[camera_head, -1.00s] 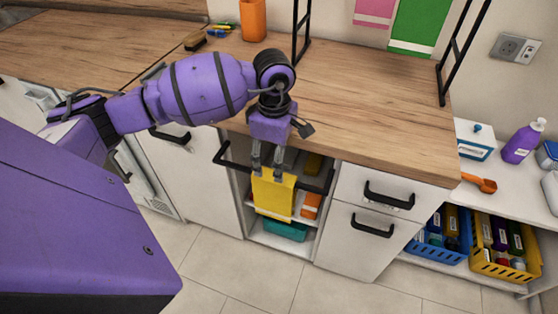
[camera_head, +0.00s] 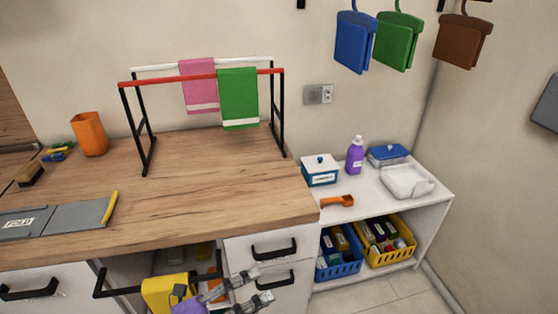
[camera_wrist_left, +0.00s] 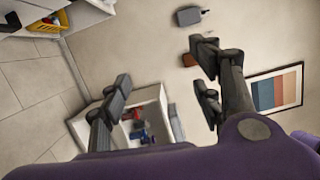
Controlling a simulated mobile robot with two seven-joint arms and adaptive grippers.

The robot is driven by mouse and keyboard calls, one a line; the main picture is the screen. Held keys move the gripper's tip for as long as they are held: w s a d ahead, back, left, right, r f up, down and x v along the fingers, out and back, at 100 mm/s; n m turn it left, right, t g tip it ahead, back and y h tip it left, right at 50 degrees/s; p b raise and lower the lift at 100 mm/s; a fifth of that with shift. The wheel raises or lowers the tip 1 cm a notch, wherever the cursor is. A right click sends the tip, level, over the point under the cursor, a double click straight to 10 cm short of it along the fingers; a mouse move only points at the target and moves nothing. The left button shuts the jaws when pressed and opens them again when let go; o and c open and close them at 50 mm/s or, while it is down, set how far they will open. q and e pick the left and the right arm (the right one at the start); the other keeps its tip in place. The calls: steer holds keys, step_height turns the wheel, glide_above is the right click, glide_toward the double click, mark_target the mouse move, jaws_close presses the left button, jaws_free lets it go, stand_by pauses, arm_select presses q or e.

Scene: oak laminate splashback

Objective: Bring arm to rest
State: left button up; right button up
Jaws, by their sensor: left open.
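My left gripper (camera_head: 260,285) is at the bottom of the head view, in front of the drawers. Its two grey fingers point right and are spread apart with nothing between them. It also shows open and empty in the left wrist view (camera_wrist_left: 160,85). A yellow cloth (camera_head: 165,292) hangs over the black rail (camera_head: 104,285) of the open cabinet section, left of the fingers and apart from them. Part of the purple wrist shows beside the cloth. The rest of my left arm is below the picture. My right gripper is in neither view.
The wooden worktop (camera_head: 210,185) carries a drying rack (camera_head: 140,115) with a pink towel (camera_head: 199,88) and a green towel (camera_head: 238,100), a grey folding board (camera_head: 60,219) and an orange cup (camera_head: 89,134). A white shelf unit (camera_head: 435,198) with baskets stands right.

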arm_select(q)
steer(key=s+a+f+n+t+y+p, duration=0.1)
steer(key=s+a+f+n+t+y, duration=0.15)
steer(key=a+f+n+y, duration=0.55)
steer(key=s+a+f+n+t+y+p, duration=0.1)
steer(key=a+n+t+y, duration=0.3)
steer(key=n, duration=0.9)
steer(key=s+a+f+n+g+y, duration=0.1)
steer(key=s+f+n+g, duration=0.2)
steer(key=s+f+n, duration=0.2)
steer(key=s+a+f+n+g+y+p, duration=0.1)
steer(key=s+f+n+g+y, duration=0.1)
steer(key=s+f+n+g, duration=0.2)
steer(key=s+f, duration=0.3)
steer(key=s, duration=0.4)
steer(key=shift+s+a+n+y+p, duration=0.3)
steer(key=shift+s+a+n, duration=0.1)
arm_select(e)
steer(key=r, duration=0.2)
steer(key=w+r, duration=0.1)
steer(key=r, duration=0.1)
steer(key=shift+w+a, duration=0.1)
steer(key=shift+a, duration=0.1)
arm_select(q)
steer(key=shift+r, duration=0.1)
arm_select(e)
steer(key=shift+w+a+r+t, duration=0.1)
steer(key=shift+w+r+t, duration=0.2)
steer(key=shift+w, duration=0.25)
